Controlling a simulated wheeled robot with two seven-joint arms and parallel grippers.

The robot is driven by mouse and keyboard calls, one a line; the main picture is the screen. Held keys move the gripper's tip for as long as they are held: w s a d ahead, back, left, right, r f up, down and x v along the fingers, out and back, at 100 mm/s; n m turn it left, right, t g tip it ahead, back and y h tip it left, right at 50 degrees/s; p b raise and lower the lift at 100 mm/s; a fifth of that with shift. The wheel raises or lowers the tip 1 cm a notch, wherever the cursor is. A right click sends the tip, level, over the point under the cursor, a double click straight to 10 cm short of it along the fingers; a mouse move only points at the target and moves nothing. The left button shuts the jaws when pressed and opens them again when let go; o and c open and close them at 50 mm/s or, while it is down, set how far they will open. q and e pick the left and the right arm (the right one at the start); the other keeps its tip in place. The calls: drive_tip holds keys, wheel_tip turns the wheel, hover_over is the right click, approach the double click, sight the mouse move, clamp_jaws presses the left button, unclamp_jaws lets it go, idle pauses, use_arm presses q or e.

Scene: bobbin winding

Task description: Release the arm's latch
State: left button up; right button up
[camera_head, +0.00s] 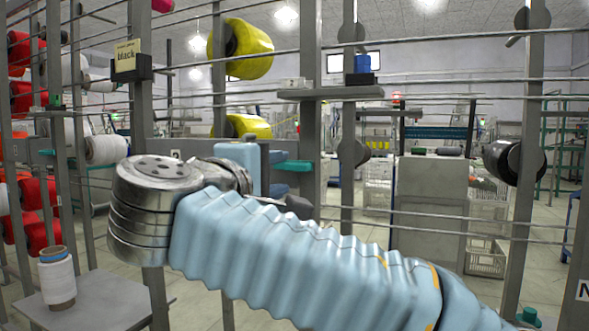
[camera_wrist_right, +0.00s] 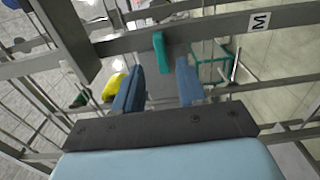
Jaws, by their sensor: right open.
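A teal lever (camera_head: 294,167), which looks like the latch, sticks out beside a grey upright of the rack in the head view. In the right wrist view, the teal lever (camera_wrist_right: 160,52) hangs from a grey metal bar (camera_wrist_right: 205,33) and shows in the gap between my fingers, near their tips. My right gripper (camera_head: 284,174) is open around or just in front of it; I cannot tell whether a finger touches it. In the right wrist view, the two blue fingers of my right gripper (camera_wrist_right: 159,78) stand apart. My left gripper is out of view.
Grey uprights and thin horizontal rods (camera_head: 440,219) surround my right arm. Yellow bobbins (camera_head: 250,50) hang on the rack, and a black one (camera_head: 515,162) sits at right. A white thread cone (camera_head: 57,279) stands on a grey shelf (camera_head: 100,297) at lower left.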

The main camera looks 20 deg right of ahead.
sight(294, 168)
drive_tip(key=x, duration=0.7)
drive_tip(key=shift+c, duration=0.3)
clamp_jaws()
